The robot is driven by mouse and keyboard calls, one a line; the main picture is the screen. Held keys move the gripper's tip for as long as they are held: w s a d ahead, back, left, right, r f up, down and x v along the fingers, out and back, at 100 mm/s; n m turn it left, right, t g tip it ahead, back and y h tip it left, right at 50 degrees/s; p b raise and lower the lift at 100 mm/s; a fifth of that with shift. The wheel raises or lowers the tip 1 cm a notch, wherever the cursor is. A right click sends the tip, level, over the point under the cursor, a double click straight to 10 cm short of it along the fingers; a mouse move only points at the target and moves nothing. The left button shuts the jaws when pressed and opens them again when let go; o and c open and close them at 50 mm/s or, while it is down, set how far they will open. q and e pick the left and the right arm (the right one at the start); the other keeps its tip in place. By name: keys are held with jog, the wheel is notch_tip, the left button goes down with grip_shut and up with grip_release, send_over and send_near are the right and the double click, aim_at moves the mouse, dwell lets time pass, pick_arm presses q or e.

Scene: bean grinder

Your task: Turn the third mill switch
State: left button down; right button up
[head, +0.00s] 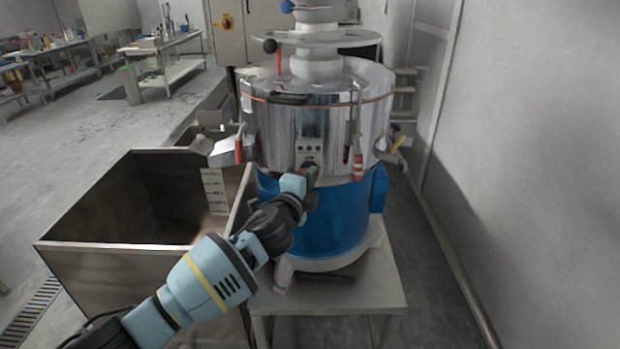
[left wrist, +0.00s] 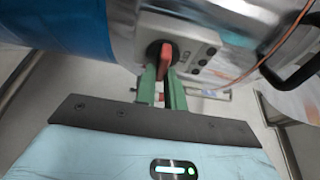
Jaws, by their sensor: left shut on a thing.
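The mill (head: 330,100) is a large steel drum with a blue lower body, on a stand in the middle of the head view. A small grey control panel (head: 308,148) is on its front. In the left wrist view the panel (left wrist: 200,48) carries a red rotary switch (left wrist: 166,58) on a black base, and several small dark knobs beside it. My left gripper (head: 311,172) reaches the panel's lower part. Its green fingers (left wrist: 162,82) are shut on the red switch, one on each side. The gripper hides most of the switch in the head view. My right gripper is not in view.
An open steel bin (head: 130,245) stands left of the mill, close beside my left arm. Red-handled levers (head: 358,165) stick out from the drum. A wall (head: 540,150) is at the right. Workbenches (head: 160,45) stand at the back left, with open floor before them.

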pick_arm(q)
jog(key=shift+r, duration=0.1)
dwell(0.4)
jog(key=c, duration=1.5)
grip_release()
jog(key=shift+s, duration=0.1)
jog(key=shift+v, duration=3.8)
jog(key=s+a+f+n+g+y, duration=0.1)
jog(key=s+a+f+n+g, duration=0.15)
jog(key=s+f+n, duration=0.6)
jog(key=s+a+f+n+g+y, duration=0.1)
jog(key=s+a+f+n, duration=0.3)
jog(key=f, duration=0.9)
jog(key=s+a+f+n+g+y, duration=0.1)
jog(key=s+a+f+n, duration=0.1)
jog(key=s+f, duration=0.3)
jog(key=s+a+f+n+g+y, duration=0.1)
jog(key=s+a+f+n, duration=0.2)
jog(key=s, duration=0.8)
jog(key=s+a+f+n+g+y, duration=0.1)
jog(key=s+a+f+n, duration=0.1)
jog(key=s+a+f, duration=0.4)
jog(key=shift+s+a+f+n+g, duration=0.15)
jog(key=shift+s+n, duration=0.05)
jog(key=shift+s, duration=0.6)
jog(key=shift+s+a+f+n+g, duration=0.1)
jog(key=shift+s+f+n, duration=0.05)
jog(key=shift+s, duration=0.7)
